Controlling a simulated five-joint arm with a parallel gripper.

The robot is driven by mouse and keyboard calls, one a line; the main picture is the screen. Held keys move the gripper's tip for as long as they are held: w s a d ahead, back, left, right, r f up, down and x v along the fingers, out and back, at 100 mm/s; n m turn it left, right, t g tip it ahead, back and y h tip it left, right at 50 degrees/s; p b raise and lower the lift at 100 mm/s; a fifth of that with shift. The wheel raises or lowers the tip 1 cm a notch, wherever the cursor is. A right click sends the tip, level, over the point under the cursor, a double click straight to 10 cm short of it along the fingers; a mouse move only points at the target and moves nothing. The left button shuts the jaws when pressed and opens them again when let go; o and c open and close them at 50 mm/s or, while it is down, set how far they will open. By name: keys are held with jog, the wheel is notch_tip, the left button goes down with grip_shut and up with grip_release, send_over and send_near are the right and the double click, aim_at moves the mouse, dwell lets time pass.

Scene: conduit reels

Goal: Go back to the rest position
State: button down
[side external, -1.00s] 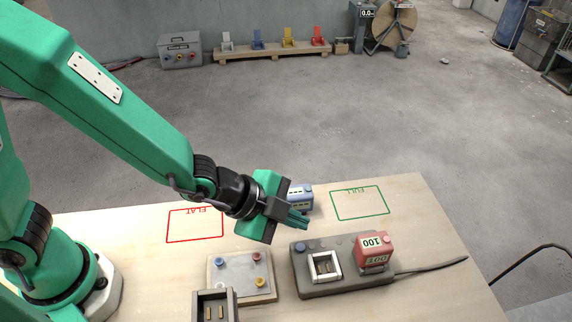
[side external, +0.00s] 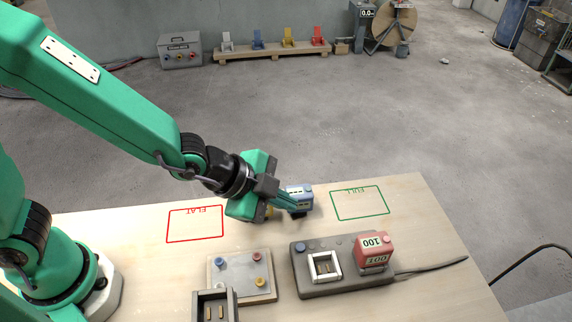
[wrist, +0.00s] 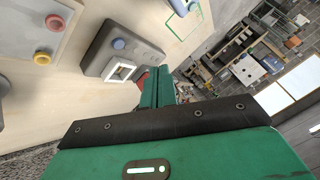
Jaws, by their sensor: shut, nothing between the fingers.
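My gripper (side external: 300,208) is over the table's far side, in front of a blue block (side external: 301,193), its green fingers together and empty. I cannot tell in this view whether it touches the block. In the wrist view the shut fingers (wrist: 157,76) point up the picture, and part of the blue block (wrist: 180,5) shows at the top edge. A red block marked 100 (side external: 374,250) sits on the right of the grey two-bay unit (side external: 330,285); the unit's white-framed left bay (side external: 325,265) is empty.
The red FLAT outline (side external: 195,225) and green FULL outline (side external: 360,203) are empty. A button plate (side external: 240,278) and a grey socket box (side external: 213,305) stand at the front. A cable (side external: 430,268) leaves the unit to the right.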

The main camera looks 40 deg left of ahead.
jog(key=s+a+r+n+y, duration=0.15)
jog(key=a+r+n, duration=0.25)
jog(key=a, duration=0.4)
jog(key=a+r+n+y, duration=0.2)
jog(key=a+r+n, duration=0.2)
jog(key=a, duration=0.4)
jog(key=s+a+r+n+g+y, duration=0.1)
jog(key=s+a+r+n, duration=0.3)
jog(key=s+a+n, duration=0.3)
jog(key=s+a, duration=0.2)
jog(key=s, duration=0.1)
jog(key=shift+a+r+y, duration=0.15)
jog(key=shift+a+y, duration=0.15)
jog(key=shift+y, duration=0.05)
